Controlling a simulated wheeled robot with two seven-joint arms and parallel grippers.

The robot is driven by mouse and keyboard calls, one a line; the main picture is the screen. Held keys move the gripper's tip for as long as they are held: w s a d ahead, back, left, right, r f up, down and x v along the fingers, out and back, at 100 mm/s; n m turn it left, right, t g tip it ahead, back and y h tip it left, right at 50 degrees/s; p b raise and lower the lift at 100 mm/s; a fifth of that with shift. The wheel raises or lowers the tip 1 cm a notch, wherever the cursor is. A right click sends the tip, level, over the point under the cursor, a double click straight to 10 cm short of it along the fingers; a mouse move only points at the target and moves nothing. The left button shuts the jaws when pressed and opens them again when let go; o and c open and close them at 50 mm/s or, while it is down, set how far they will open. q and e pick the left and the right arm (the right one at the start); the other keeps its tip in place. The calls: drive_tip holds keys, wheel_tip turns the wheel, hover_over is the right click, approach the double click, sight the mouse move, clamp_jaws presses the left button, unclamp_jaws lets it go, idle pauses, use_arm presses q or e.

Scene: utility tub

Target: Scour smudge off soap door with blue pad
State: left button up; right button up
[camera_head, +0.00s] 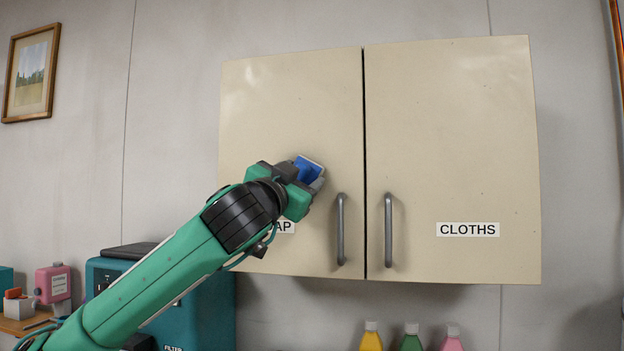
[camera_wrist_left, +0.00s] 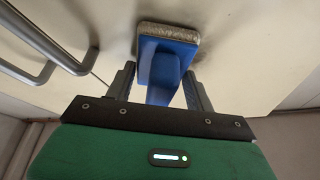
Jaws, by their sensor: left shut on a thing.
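My left gripper (camera_head: 304,180) is shut on the blue pad (camera_head: 309,168), which also shows in the left wrist view (camera_wrist_left: 160,67) between the two fingers. The pad has a pale grey scouring face that is at or very near the door surface; I cannot tell if it touches. The soap door (camera_head: 290,100) is the cream left door of a wall cabinet, and it is closed. Its label is partly covered by my left arm, leaving "AP" readable. My right gripper is not in view.
The soap door's grey handle (camera_head: 341,229) is just right of the gripper. The closed "CLOTHS" door (camera_head: 450,130) has its own handle (camera_head: 388,230). Below stand a teal box (camera_head: 205,315) and several bottles, one of them yellow (camera_head: 371,338). A framed picture (camera_head: 31,73) hangs at left.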

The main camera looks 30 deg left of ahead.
use_arm(q)
drive_tip(key=shift+s+a, duration=0.55)
drive_tip(key=shift+a, duration=1.9)
drive_tip(key=shift+w+d+r+p, duration=0.1)
drive_tip(key=shift+w+d+r, duration=0.2)
drive_tip(key=shift+d, duration=1.05)
drive_tip(key=shift+w+d+r+p, duration=0.1)
drive_tip(key=shift+w+d+r, duration=0.2)
drive_tip(key=shift+d, duration=1.05)
drive_tip(key=shift+w+d+r+p, duration=0.15)
drive_tip(key=shift+w+d, duration=0.25)
drive_tip(key=shift+d, duration=0.95)
drive_tip(key=shift+b+v, duration=0.45)
drive_tip(key=shift+v, duration=0.4)
drive_tip(key=shift+s+d+r+b, duration=0.1)
drive_tip(key=shift+s+d+b, duration=0.1)
drive_tip(key=shift+s, duration=0.5)
drive_tip(key=shift+s+d+r+b, duration=0.1)
drive_tip(key=shift+s+d+b, duration=0.1)
drive_tip(key=shift+s, duration=0.5)
drive_tip(key=shift+s+d+r+b, duration=0.1)
drive_tip(key=shift+s+d, duration=0.05)
drive_tip(key=shift+s, duration=0.55)
